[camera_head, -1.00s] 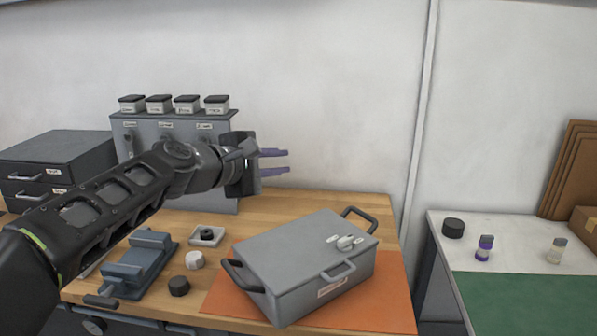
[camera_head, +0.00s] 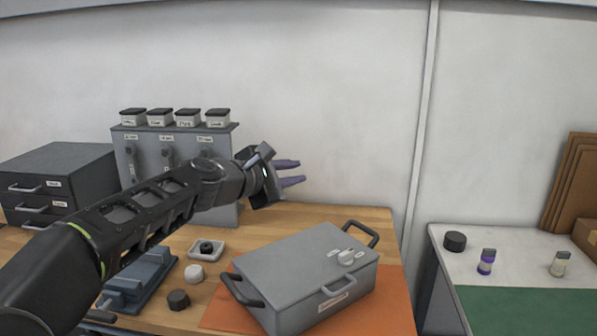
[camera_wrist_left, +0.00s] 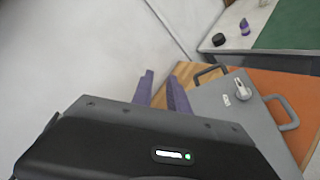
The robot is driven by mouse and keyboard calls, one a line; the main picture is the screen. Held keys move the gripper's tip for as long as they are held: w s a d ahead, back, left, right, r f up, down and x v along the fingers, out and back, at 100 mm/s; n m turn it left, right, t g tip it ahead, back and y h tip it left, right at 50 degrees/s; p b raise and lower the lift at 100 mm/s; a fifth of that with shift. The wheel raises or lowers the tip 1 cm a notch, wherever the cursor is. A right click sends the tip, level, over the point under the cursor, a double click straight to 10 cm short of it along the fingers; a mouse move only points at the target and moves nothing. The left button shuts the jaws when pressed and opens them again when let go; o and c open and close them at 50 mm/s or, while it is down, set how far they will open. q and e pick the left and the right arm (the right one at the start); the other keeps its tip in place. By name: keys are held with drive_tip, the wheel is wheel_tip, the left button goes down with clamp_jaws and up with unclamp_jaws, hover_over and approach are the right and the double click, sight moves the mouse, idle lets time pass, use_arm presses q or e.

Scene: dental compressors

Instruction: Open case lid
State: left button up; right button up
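The grey case (camera_head: 300,275) sits on an orange mat (camera_head: 385,305) on the wooden bench, with its lid shut. A knob (camera_head: 347,257) stands on the lid, a handle (camera_head: 338,281) is at the front, and dark handles are at both ends. My left gripper (camera_head: 290,173) is above and behind the case, open and empty, with its purple fingers apart and pointing right. In the left wrist view the case (camera_wrist_left: 222,115) lies beyond the two fingers (camera_wrist_left: 160,92), touching neither. My right gripper is not in view.
A blue-grey vise (camera_head: 140,280), a small tray (camera_head: 207,249), a white knob (camera_head: 194,273) and a black knob (camera_head: 178,299) are left of the case. A grey cabinet (camera_head: 225,145) stands behind my arm. A white side table (camera_head: 510,260) is at right.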

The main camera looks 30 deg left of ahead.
use_arm(q)
drive_tip(key=shift+x, duration=1.15)
drive_tip(key=shift+c, duration=0.2)
clamp_jaws()
idle(0.3)
